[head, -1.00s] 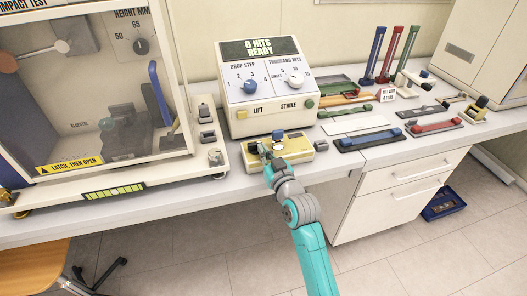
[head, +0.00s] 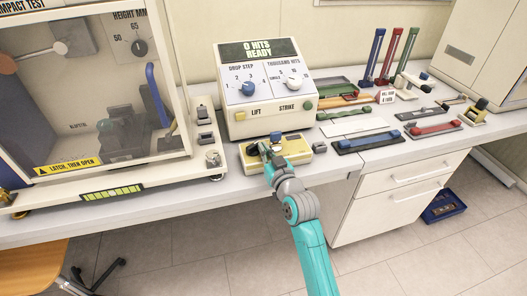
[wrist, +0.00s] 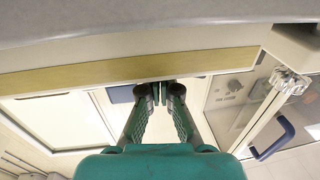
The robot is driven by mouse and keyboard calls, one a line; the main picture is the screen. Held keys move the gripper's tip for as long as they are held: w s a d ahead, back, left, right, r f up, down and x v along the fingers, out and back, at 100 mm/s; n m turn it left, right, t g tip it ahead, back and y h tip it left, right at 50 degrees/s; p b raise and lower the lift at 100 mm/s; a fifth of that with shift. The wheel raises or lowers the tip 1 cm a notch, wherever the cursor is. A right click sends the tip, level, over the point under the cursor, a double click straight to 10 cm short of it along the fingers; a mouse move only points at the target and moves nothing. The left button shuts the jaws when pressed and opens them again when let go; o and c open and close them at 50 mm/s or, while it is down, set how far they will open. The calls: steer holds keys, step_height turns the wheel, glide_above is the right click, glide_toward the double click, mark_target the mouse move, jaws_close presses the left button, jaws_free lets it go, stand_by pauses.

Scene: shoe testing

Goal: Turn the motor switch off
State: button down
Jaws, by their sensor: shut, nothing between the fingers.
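No label reading "motor" is legible, so I cannot tell which control is the motor switch. A small yellow box (head: 298,152) lies on the bench in front of the cream control unit (head: 240,127). My gripper (head: 262,148) is over the left part of that box and hides some of its top. I cannot tell whether it touches the box. A dark knob or lever (head: 277,137) shows just beside the gripper. In the wrist view my gripper (wrist: 160,93) is shut and empty.
The clear-fronted impact test cabinet (head: 85,165) with a blue handle (head: 157,92) stands close on the left. The bench's front strip is clear.

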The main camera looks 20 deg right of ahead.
steer(key=shift+w+d, duration=0.35)
steer(key=shift+w, duration=0.2)
stand_by(0.4)
stand_by(0.5)
